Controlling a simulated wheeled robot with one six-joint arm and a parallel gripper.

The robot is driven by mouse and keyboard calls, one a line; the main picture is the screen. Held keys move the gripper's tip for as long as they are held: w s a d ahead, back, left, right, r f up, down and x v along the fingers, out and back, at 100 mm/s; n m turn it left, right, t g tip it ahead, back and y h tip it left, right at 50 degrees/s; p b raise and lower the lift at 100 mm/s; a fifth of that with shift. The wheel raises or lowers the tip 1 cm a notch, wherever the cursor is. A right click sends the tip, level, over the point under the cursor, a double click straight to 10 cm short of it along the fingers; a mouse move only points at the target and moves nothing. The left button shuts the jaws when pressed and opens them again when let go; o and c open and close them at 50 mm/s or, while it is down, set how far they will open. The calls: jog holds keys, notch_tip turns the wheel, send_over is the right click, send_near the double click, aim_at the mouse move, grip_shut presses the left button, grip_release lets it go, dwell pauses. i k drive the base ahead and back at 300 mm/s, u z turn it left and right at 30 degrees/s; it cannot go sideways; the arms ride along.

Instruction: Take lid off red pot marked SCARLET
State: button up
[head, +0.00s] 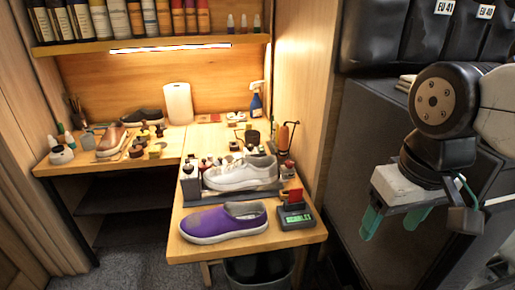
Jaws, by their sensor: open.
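Several small pots with dark, white and red parts (208,163) stand in a group behind the white sneaker on the near table. Another small pot with red on it (287,168) stands to the right of that sneaker. No marking is readable at this size, so I cannot tell which pot is SCARLET or make out its lid. My gripper (394,221) hangs at the right of the picture, in front of the dark cabinet. Its teal fingers are apart, with nothing seen between them. It is well to the right of the table and clear of the pots.
On the near table (190,258) are a purple shoe (224,222), a white sneaker (240,174) and a small scale with a green display (295,217). A spray bottle (256,104) stands farther back. A bin (258,270) is below. A dark cabinet (350,150) stands at right.

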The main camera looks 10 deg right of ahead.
aim_at(204, 164)
jog(key=k, duration=0.5)
jog(key=u, duration=1.8)
jog(key=i, duration=3.4)
jog(key=z, duration=3.25)
